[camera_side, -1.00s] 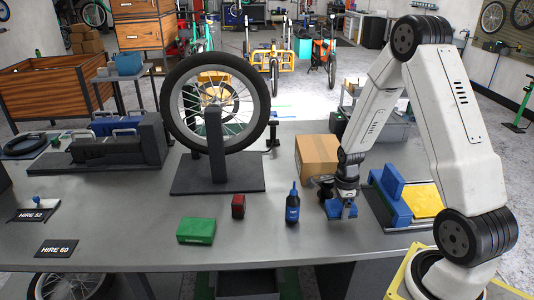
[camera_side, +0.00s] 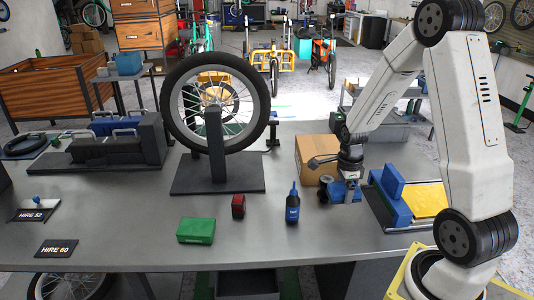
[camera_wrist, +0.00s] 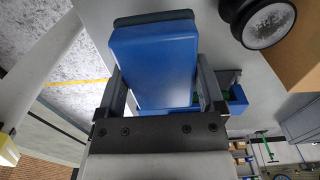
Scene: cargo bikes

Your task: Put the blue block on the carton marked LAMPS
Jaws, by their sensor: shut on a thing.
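The blue block (camera_wrist: 155,62) is between the two fingers of my gripper (camera_wrist: 158,90) in the wrist view and fills the middle of that picture. In the side view my gripper (camera_side: 345,190) holds the block a little above the grey bench, right of the blue bottle; my gripper partly hides the block there. A brown carton (camera_side: 309,152) stands behind and to the left of my gripper, partly covered by my wrist. The carton also shows at the upper right of the wrist view (camera_wrist: 298,45). I cannot read any marking on it.
A dark round part (camera_side: 326,181) sits close beside my gripper, in front of the carton. A blue bottle (camera_side: 292,207), a red block (camera_side: 238,206) and a green box (camera_side: 196,231) stand to the left. A blue and yellow fixture (camera_side: 392,193) is at the right.

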